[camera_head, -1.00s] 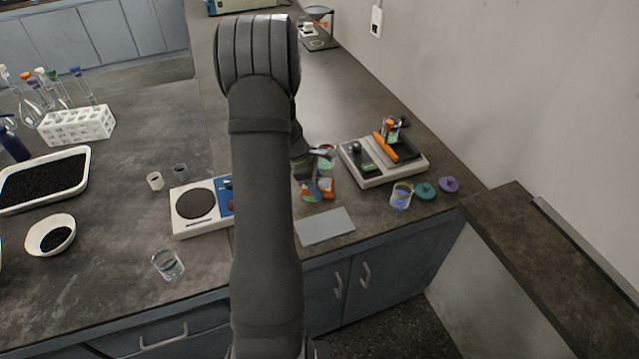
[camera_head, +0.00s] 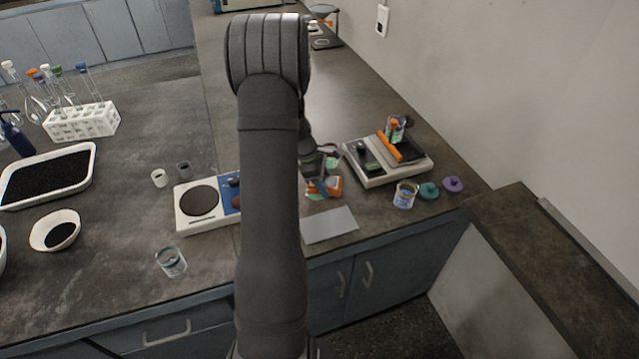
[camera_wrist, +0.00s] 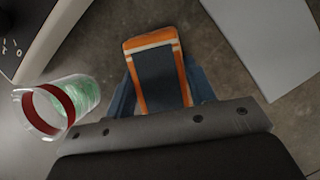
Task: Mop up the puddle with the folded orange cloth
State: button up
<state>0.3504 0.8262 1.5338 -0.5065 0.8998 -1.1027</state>
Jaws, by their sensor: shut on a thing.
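The folded orange cloth (camera_wrist: 151,41), with a pale stripe, is upright between my gripper's fingers in the wrist view. My gripper (camera_wrist: 160,82) is shut on it; a dark finger covers its middle and blue parts show at both sides. In the head view the orange cloth (camera_head: 335,184) shows at the gripper (camera_head: 321,184), low over the counter, left of the grey pad device. Whether it touches the counter I cannot tell. No puddle can be made out; my arm and gripper hide part of the counter.
A flat grey plate (camera_head: 331,225) lies at the front edge. A two-panel device (camera_head: 388,165) stands right, with a jar (camera_head: 404,196) and lids nearby. A hotplate (camera_head: 200,205) is left.

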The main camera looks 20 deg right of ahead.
aim_at(313, 185)
jog(key=shift+a+f, duration=0.2)
jog(key=shift+a, duration=1.6)
jog(key=shift+s+d, duration=0.1)
jog(key=shift+d, duration=1.7)
jog(key=shift+a+r, duration=0.15)
jog(key=shift+a, duration=0.7)
jog(key=shift+a+r, duration=0.1)
jog(key=shift+a, duration=0.75)
jog(key=shift+d+f, duration=0.15)
jog(key=shift+d, duration=1.55)
jog(key=shift+a, duration=1.8)
jog(key=shift+r, duration=3.55)
